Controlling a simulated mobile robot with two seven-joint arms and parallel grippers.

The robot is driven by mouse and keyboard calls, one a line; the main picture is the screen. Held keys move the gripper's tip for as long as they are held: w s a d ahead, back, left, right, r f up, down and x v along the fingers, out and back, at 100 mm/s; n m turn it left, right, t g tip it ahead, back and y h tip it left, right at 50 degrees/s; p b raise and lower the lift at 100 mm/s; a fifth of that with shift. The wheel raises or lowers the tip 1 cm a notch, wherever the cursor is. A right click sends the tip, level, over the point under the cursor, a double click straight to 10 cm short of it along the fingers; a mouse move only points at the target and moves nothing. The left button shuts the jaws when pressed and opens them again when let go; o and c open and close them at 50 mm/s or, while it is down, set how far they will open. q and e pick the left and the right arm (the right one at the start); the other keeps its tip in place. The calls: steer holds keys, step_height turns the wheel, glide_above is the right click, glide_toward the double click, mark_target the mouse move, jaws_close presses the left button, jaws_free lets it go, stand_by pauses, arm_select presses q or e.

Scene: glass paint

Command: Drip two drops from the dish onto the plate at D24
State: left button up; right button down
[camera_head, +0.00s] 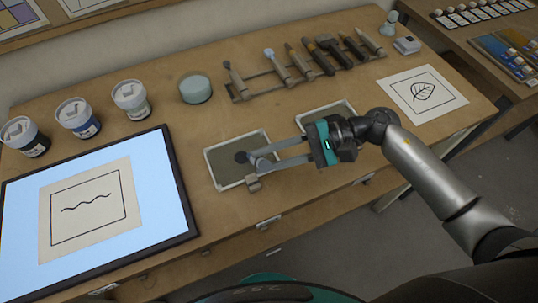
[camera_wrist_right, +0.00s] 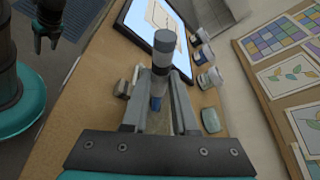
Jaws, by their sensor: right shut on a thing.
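My right gripper (camera_head: 258,165) is shut on a slim grey tool with a blue part (camera_wrist_right: 155,103); the tool stands roughly along the line of sight in the right wrist view, between the fingers. A second tray (camera_head: 325,108) lies behind my right gripper, partly hidden. No D24 mark is readable, and I cannot tell which thing is the dish or the plate. My left gripper (camera_wrist_right: 48,40) shows in the wrist view, fingers apart, empty.
A lit panel (camera_head: 160,155) with a wavy-line sheet (camera_head: 90,215) lies at left. Several lidded jars (camera_head: 78,118) stand behind it. A round pale-teal pot (camera_head: 195,88) and a tool rack (camera_head: 270,80) stand at the back. A leaf sheet (camera_head: 422,93) lies at right.

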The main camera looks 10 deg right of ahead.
steer(key=shift+f+b, duration=0.4)
steer(key=shift+b, duration=0.6)
stand_by(1.7)
step_height(320, 180, up, 2)
steer(key=shift+r+p, duration=0.2)
steer(key=shift+p, duration=0.25)
stand_by(0.4)
steer(key=shift+s+a+b, duration=0.15)
steer(key=shift+a+b, duration=0.4)
steer(key=shift+a, duration=1.15)
steer(key=shift+f+b, duration=0.85)
steer(key=shift+b, duration=0.3)
